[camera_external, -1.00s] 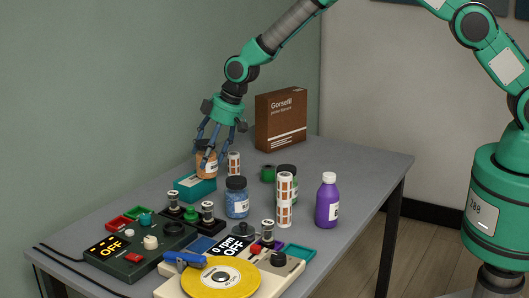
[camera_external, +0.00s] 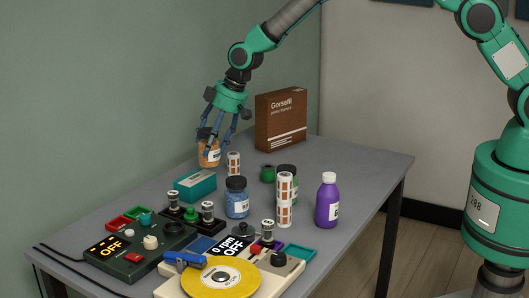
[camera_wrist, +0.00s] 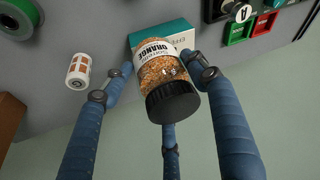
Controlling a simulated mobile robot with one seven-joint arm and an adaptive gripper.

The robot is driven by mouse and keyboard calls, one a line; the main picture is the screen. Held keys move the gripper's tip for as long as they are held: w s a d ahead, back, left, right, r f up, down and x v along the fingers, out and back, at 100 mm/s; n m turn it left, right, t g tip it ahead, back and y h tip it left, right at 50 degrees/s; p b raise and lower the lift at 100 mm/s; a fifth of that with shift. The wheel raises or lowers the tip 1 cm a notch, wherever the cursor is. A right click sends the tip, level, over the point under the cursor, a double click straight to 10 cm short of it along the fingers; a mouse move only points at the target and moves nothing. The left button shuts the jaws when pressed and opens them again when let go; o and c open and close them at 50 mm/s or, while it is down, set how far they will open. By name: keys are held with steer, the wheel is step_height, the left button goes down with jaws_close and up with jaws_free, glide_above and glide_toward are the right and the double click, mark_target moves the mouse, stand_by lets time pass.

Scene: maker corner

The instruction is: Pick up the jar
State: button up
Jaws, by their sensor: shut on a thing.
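The jar (camera_external: 208,156) has orange-brown contents, a dark lid and a white label; the word "ORANGE" shows on it in the wrist view (camera_wrist: 158,72). My gripper (camera_external: 212,148) is shut on the jar near its lid, with blue fingers around it. In the wrist view, fingers flank the jar on both sides and another finger is by its dark lid. The jar appears raised above the table, behind the teal box (camera_external: 195,185); the exact gap below it is hard to tell.
A small orange-and-white cylinder (camera_external: 233,163) stands right of the jar. A blue jar (camera_external: 237,198), a taller patterned cylinder (camera_external: 285,200) and a purple bottle (camera_external: 327,201) stand nearer. A brown box (camera_external: 281,120) is at the back. Control panels fill the table's front left.

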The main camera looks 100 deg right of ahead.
steer(key=s+a+r, duration=0.1)
steer(key=s+a, duration=0.6)
steer(key=s, duration=0.6)
steer(key=shift+p, duration=0.4)
steer(key=shift+r+p, duration=0.2)
steer(key=shift+p, duration=0.1)
steer(key=w+p, duration=0.1)
steer(key=p, duration=0.1)
steer(key=w+p, duration=0.1)
steer(key=p, duration=0.2)
steer(key=w+p, duration=0.1)
steer(key=p, duration=0.1)
steer(key=shift+w+d+r, duration=0.1)
steer(key=shift+w+d, duration=0.15)
steer(key=shift+d, duration=0.05)
stand_by(0.3)
steer(key=w+d, duration=0.2)
steer(key=w, duration=0.2)
steer(key=w+d+f+p, duration=0.1)
steer(key=w+d, duration=0.2)
steer(key=w, duration=0.2)
steer(key=w+d, duration=0.2)
steer(key=w, duration=0.3)
steer(key=shift+w+d+f, duration=0.15)
steer(key=shift+f, duration=0.15)
steer(key=shift+c, duration=0.2)
